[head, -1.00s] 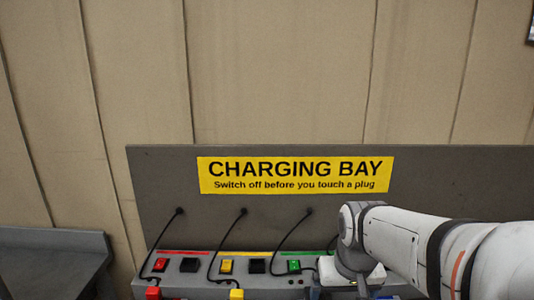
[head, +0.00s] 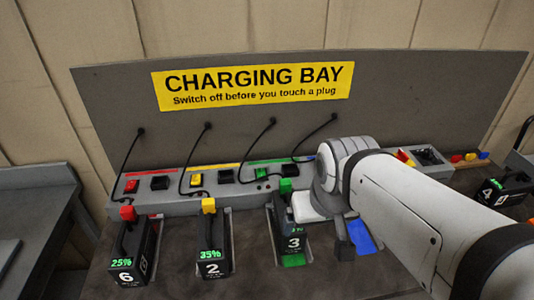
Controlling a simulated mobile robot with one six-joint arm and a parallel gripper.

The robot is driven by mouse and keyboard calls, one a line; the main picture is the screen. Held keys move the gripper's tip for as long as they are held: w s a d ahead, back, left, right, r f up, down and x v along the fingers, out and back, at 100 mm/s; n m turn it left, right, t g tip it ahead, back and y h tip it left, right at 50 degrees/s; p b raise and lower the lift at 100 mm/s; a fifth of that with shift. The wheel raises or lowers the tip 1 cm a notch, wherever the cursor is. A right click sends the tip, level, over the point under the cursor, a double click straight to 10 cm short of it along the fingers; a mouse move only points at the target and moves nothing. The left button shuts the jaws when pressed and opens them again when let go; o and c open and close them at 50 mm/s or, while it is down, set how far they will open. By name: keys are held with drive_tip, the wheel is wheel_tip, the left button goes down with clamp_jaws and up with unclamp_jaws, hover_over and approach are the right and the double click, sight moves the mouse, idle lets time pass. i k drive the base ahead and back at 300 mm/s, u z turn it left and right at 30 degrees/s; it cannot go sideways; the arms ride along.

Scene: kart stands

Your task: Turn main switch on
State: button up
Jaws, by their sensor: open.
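A grey strip (head: 177,203) along the foot of the back panel carries a red switch (head: 131,185), a yellow switch (head: 196,179) and a green switch (head: 262,173). I see no label naming any of them the main switch. A small red and yellow part (head: 405,158) shows just right of my arm; it may be a switch, but its setting is too small to tell. My gripper (head: 344,245) is open, pointing down over the bench near the blue-marked bay (head: 361,238). It is partly hidden by my own arm, which also covers the right part of the strip.
Black battery packs numbered 6 (head: 125,255), 2 (head: 213,255) and 3 (head: 293,235) stand in front of the strip. Pack 4 (head: 508,188) is at the far right. A yellow sign (head: 252,86) is on the panel (head: 420,90). Cables hang from the panel to the strip.

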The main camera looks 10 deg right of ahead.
sight(402, 156)
drive_tip(key=u, duration=1)
drive_tip(key=k, duration=1.55)
drive_tip(key=z, duration=1)
drive_tip(key=i, duration=1)
drive_tip(key=z, duration=0.05)
